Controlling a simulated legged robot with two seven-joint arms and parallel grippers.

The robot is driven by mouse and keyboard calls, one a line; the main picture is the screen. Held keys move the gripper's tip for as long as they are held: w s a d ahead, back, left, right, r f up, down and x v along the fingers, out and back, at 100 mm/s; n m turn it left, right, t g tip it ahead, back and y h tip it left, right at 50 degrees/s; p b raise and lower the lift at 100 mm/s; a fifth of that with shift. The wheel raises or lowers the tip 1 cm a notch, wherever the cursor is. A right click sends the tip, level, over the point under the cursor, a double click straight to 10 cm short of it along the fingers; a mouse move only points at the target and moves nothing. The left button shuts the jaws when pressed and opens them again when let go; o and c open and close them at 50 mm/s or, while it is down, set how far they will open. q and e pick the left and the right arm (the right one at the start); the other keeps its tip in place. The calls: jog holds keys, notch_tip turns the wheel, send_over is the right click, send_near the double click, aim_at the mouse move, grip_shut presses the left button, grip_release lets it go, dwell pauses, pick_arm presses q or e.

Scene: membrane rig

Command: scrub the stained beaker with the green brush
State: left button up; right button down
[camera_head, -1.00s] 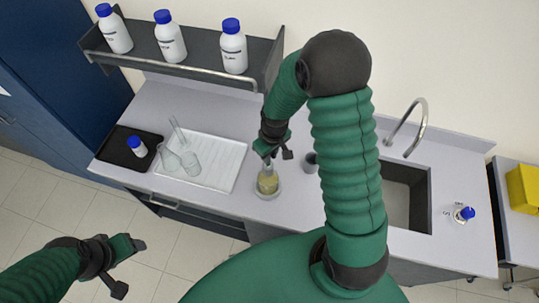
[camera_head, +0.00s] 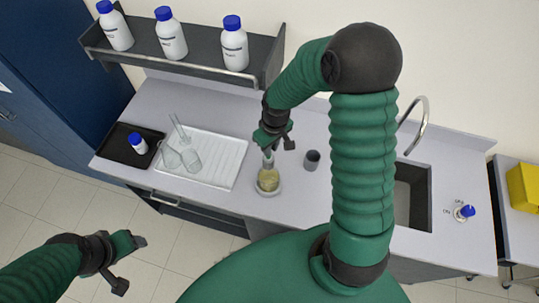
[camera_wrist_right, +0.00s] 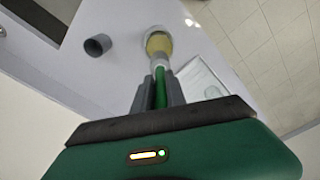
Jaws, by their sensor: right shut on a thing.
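The stained beaker (camera_head: 268,182) stands near the counter's front edge, upright on a pale round base, with a yellowish stain on its wall. It also shows in the right wrist view (camera_wrist_right: 158,43). My right gripper (camera_head: 268,148) is above the beaker, shut on the green brush (camera_wrist_right: 160,88). The brush points down into the beaker's mouth; its lower end is hard to make out through the glass. My left gripper (camera_head: 138,242) is over the floor at lower left, away from the counter; its jaw opening is not clear.
A dark cup (camera_head: 312,160) stands right of the beaker. A white drying tray (camera_head: 226,158) with glassware is to its left, then a black tray (camera_head: 115,150) with a bottle. The sink (camera_head: 412,197) and tap (camera_head: 424,115) are right. A bottle shelf (camera_head: 195,60) overhangs the back.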

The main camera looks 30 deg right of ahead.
notch_tip(320, 180, down, 16)
jog(key=b, duration=1.2)
jog(key=shift+f+b, duration=0.2)
jog(key=shift+b, duration=0.2)
jog(key=shift+f+b, duration=0.35)
jog(key=shift+f, duration=0.05)
